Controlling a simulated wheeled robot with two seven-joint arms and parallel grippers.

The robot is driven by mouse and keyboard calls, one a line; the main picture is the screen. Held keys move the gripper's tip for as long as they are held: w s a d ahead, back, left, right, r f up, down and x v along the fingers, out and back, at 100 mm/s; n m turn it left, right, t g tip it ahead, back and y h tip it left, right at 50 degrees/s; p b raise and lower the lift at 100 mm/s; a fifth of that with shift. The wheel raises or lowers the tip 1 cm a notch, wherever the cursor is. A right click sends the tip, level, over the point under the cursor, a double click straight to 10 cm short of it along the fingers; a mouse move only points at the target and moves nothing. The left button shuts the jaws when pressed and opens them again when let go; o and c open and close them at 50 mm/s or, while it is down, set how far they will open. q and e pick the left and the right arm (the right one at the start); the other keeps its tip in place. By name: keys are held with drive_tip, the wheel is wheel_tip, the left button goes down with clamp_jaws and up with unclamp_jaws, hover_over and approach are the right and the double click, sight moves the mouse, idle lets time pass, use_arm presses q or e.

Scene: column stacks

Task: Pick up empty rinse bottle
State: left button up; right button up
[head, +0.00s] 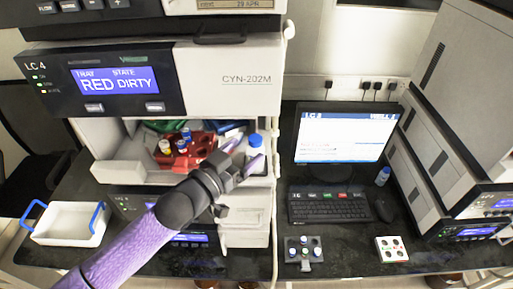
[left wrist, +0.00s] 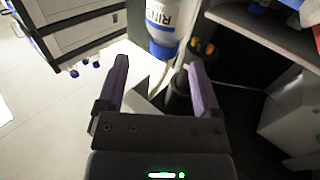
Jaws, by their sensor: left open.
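A bottle with a blue cap (head: 256,141) stands in the open bay of the left instrument, to the right of the red tray (head: 190,152). My right gripper is not in view.
The instrument panel (head: 118,82) reading "RED DIRTY" overhangs the bay. A white bin with blue handles (head: 68,226) stands at left. At right are a monitor (head: 345,138), a keyboard (head: 330,206), another small blue-capped bottle (head: 383,177) and a white rack (head: 391,249).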

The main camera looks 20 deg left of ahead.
sight(251, 144)
use_arm(q)
drive_tip(key=x, duration=0.5)
drive_tip(key=shift+w+a, duration=0.1)
drive_tip(key=shift+w, duration=0.15)
drive_tip(key=c, duration=1.1)
